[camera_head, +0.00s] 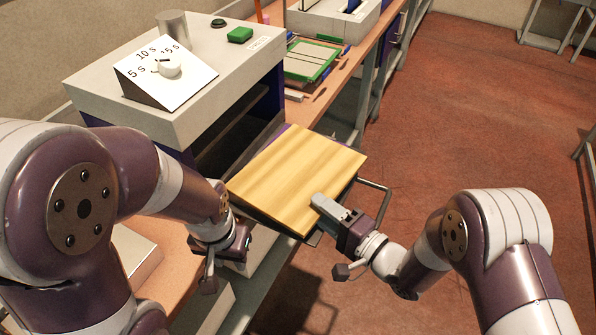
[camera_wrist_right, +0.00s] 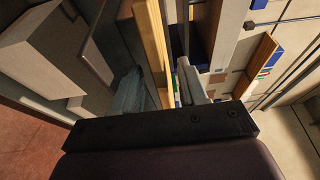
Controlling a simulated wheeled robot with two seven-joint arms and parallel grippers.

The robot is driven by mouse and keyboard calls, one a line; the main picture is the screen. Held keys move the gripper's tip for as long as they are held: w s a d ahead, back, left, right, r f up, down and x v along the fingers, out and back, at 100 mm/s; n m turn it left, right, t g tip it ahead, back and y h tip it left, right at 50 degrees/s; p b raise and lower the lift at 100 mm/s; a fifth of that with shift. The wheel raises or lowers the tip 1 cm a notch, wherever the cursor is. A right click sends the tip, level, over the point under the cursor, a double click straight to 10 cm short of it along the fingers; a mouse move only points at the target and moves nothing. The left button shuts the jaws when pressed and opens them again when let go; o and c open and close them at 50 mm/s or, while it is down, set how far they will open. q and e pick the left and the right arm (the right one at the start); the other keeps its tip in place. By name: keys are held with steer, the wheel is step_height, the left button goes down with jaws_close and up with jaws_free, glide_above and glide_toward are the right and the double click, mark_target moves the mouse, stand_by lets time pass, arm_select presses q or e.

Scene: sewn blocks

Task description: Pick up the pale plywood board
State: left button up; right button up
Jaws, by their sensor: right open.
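The pale plywood board (camera_head: 290,172) lies roughly flat on a dark tray or platen (camera_head: 262,216) in front of the press. In the right wrist view the board (camera_wrist_right: 152,42) shows edge-on, between the two fingers of my right gripper (camera_wrist_right: 160,90). The jaws are open, with one finger on each side of the board and gaps visible. In the head view my right gripper (camera_head: 320,203) reaches over the board's near right edge. My left gripper (camera_head: 238,250) is beside the board's lower left; its fingers are mostly hidden.
The press (camera_head: 185,100) has a dial with time marks and a green button (camera_head: 240,35). A metal handle (camera_head: 380,195) sticks out right of the board. Behind is a bench with a green-framed tray (camera_head: 310,60). The red floor (camera_head: 470,130) at right is open.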

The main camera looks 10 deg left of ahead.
steer(key=shift+r, duration=0.1)
jaws_close()
